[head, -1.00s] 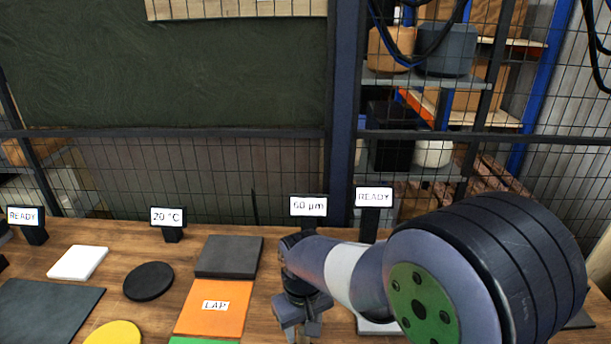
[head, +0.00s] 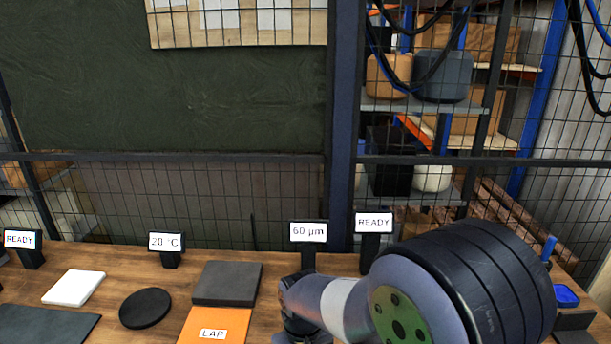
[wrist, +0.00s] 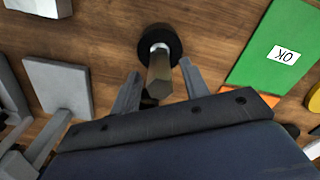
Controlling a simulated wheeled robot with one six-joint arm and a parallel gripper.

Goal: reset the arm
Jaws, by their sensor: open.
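My gripper (wrist: 160,69) is open in the wrist view, with its two fingers apart. Between and beyond the fingers is a metal hexagonal piece (wrist: 159,75) with a round black base or collar (wrist: 160,42) over the wooden table; the fingers do not appear closed on it. In the head view my arm fills the lower right, and its gripper end is cut off by the bottom edge.
The wooden table (head: 135,272) carries a white plate (head: 73,287), a black disc (head: 145,308), a dark grey block (head: 227,283) and an orange LAP plate (head: 215,327). Sign stands, including 60 µm (head: 309,232), line the back before a mesh fence. A green OK plate (wrist: 270,50) lies right in the wrist view.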

